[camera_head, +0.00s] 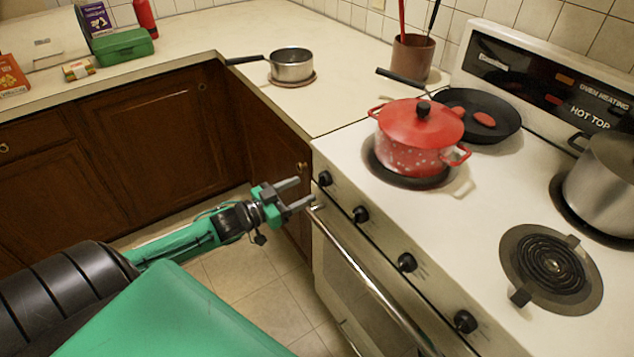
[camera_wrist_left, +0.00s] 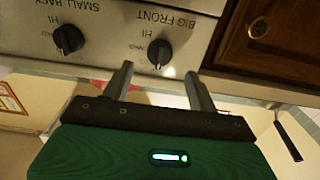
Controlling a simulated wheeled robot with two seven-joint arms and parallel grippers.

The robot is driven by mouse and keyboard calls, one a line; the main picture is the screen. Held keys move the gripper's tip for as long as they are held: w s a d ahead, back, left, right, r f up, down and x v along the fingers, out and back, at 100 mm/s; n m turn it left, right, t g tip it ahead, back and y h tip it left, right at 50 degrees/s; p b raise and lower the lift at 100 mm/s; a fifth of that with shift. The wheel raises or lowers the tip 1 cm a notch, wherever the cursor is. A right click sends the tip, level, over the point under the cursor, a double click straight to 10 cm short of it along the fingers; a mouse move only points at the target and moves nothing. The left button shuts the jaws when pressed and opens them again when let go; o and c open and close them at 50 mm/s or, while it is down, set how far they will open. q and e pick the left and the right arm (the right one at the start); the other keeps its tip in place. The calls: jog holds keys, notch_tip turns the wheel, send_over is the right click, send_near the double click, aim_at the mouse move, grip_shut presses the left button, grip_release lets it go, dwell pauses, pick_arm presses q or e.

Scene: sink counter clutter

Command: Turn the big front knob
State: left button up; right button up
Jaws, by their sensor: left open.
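The big front knob (camera_head: 325,178) is the black knob at the left end of the stove's front panel. In the left wrist view the same knob (camera_wrist_left: 160,52) sits under an upside-down "BIG FRONT" label. My left gripper (camera_head: 306,191) is open and empty, its fingers pointing at the panel close to this knob. In the left wrist view, the fingertips (camera_wrist_left: 158,71) lie on either side of the knob's line, just short of it in the picture. I cannot tell whether they touch it. My right gripper is not in view.
The small back knob (camera_wrist_left: 68,39) is beside it. More knobs (camera_head: 407,262) follow along the panel, above the oven handle (camera_head: 372,283). A red pot (camera_head: 410,150), a black pan (camera_head: 484,112) and a steel pot (camera_head: 604,185) stand on the stove. A wooden cabinet (camera_head: 160,125) is at left.

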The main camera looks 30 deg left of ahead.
aim_at(319, 182)
pick_arm(q)
jog(key=shift+x, duration=3)
jog(key=c, duration=1)
